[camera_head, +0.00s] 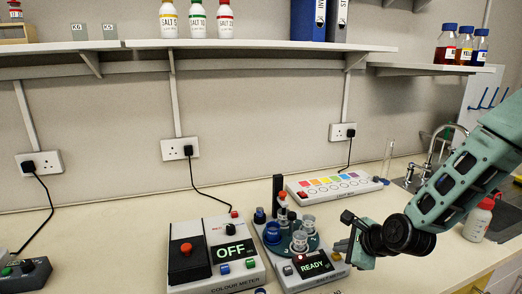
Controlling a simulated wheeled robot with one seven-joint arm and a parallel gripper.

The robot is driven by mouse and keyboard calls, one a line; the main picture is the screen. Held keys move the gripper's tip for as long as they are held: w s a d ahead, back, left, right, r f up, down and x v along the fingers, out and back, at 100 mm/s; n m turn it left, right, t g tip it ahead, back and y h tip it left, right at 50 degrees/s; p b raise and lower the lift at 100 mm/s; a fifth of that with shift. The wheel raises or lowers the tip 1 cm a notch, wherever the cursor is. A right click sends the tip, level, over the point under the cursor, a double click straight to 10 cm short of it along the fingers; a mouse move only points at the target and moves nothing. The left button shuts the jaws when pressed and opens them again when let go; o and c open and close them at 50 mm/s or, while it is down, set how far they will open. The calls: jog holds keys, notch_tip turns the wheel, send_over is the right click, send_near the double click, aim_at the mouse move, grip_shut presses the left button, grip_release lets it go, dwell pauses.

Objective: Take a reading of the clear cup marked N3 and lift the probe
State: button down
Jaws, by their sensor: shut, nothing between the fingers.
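The salt meter (290,280) stands on the bench with its display (313,265) reading "READY". On its round turntable are clear cups, one at the front (299,241) and one behind it to the right (308,221), plus blue cups (272,233). I cannot read which clear cup is marked N3. A dark upright post (277,192) with a red-topped probe part (283,197) rises at the back of the turntable; I cannot tell the probe tip's height. My gripper (344,232) is shut and empty, just right of the meter, apart from the cups.
A colour meter (214,256) showing "OFF" stands left of the salt meter. A white bottle with a red cap (478,220) and a sink tap (440,142) are at right. Shelves (200,43) hang above.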

aim_at(340, 260)
jog(key=shift+f, duration=0.5)
dwell(0.3)
jog(key=shift+r, duration=0.1)
jog(key=shift+r+p, duration=0.6)
jog(key=shift+r, duration=0.25)
notch_tip(340, 260, up, 6)
jog(key=p, duration=0.5)
dwell(0.5)
